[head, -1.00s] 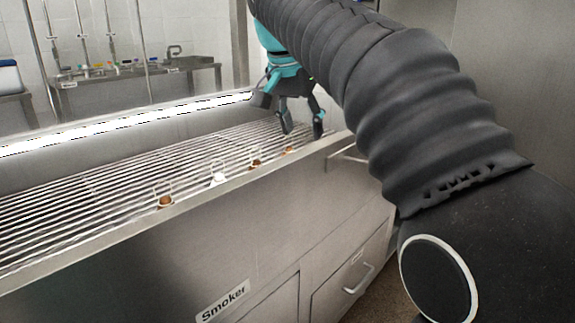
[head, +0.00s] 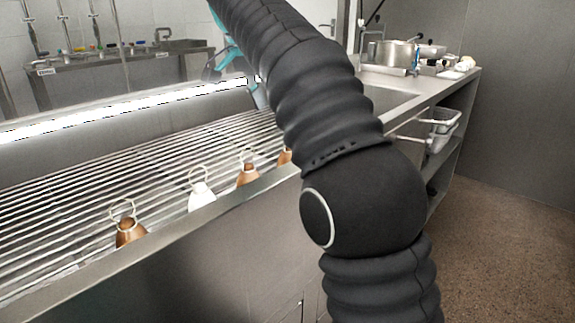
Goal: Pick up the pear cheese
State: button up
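Several pear-shaped cheeses with string loops stand along the front edge of the slatted smoker rack (head: 60,205). A brown pear cheese (head: 130,233) is nearest at the left, followed by a white one (head: 201,197) and another brown one (head: 248,174). A further brown one (head: 285,156) is partly hidden by my arm. My gripper (head: 259,95) is mostly hidden behind my arm; only small teal and grey parts show above the rack's far side. Its fingertips cannot be made out, and no cheese is seen in it.
The smoker's raised metal front rim (head: 190,228) runs beside the cheeses. A bright light strip (head: 120,115) lies along the rack's back. A counter with a pot (head: 391,53) stands behind at the right. The floor (head: 510,250) at the right is clear.

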jog(key=b, duration=0.2)
send_over(283, 159)
notch_tip(283, 159, down, 5)
notch_tip(283, 159, down, 4)
jog(key=shift+f+b, duration=0.1)
jog(key=shift+b, duration=0.8)
jog(key=shift+w+d+f, duration=0.15)
jog(key=shift+w+f, duration=0.05)
jog(key=shift+f, duration=0.25)
jog(key=shift+c, duration=0.2)
grip_shut()
